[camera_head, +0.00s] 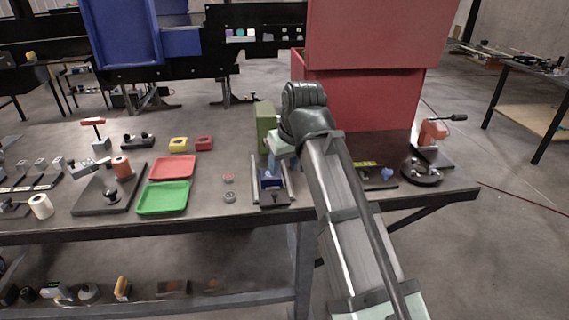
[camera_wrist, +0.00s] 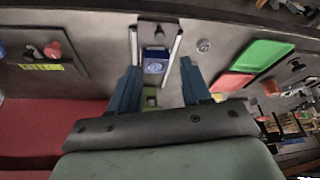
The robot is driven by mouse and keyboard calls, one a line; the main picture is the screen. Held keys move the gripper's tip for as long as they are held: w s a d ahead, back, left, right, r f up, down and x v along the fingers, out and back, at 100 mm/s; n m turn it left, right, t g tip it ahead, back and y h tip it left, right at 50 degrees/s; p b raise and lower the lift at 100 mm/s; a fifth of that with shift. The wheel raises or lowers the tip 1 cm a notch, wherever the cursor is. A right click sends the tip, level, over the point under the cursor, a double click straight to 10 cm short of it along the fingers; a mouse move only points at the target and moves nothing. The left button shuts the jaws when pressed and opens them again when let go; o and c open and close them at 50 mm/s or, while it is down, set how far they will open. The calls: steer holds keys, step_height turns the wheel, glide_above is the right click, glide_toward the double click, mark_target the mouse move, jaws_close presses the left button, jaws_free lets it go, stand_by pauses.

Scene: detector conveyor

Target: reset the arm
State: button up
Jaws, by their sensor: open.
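My gripper (camera_head: 275,166) is at the end of my arm above the middle of the table, close over a small railed conveyor (camera_head: 274,198). In the wrist view my gripper (camera_wrist: 159,65) has its two blue fingers spread apart, with nothing held between them. A blue block (camera_head: 270,181) sits between the conveyor's rails. It also shows in the wrist view (camera_wrist: 154,66), just beyond the fingertips and apart from them. A green upright housing (camera_head: 264,122) stands at the conveyor's far end, partly hidden by my wrist.
A large red bin (camera_head: 372,100) stands behind my arm. Red (camera_head: 172,168) and green (camera_head: 163,197) trays lie to the left, with small round parts (camera_head: 229,196) nearer the conveyor. A red-handled device (camera_head: 432,133) and a dark round base (camera_head: 421,172) stand at the right.

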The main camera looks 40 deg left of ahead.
stand_by(0.3)
